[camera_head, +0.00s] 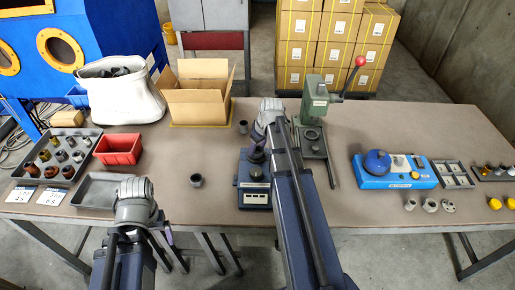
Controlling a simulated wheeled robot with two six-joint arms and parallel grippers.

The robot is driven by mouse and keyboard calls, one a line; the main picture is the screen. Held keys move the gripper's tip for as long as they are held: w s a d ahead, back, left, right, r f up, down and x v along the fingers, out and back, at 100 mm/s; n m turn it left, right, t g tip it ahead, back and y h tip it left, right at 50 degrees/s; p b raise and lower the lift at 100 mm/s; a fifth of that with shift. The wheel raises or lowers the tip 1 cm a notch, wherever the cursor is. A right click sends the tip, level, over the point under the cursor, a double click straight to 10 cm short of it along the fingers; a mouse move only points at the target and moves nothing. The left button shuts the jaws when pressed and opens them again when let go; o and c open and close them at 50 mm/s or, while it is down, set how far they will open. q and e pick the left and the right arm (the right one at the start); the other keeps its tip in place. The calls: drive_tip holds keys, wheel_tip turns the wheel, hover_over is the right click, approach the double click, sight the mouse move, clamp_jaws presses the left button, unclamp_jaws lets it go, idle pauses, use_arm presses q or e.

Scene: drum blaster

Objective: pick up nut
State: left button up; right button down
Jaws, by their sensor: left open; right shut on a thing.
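My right gripper (266,112) reaches over the dark blue fixture (255,192) near the table's middle. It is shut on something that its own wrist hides. My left gripper (135,198) is open at the front left edge, beside an empty grey tray (95,190); its fingertips are mostly hidden. Which part is the nut is not clear. A small dark grey ring-shaped part (196,180) stands alone left of the fixture. A similar part (243,127) stands farther back. Several small round metal parts (430,205) lie at the right front.
A parts tray (45,180), a red bin (119,149), a white bag (120,100) and an open carton (200,105) are on the left. A green press (315,100) stands behind right. A blue device (400,180) is on the right. The table between left tray and fixture is mostly clear.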

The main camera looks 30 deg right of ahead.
wheel_tip(320, 180, up, 9)
drive_tip(key=p, duration=0.8)
drive_tip(key=shift+f, duration=0.15)
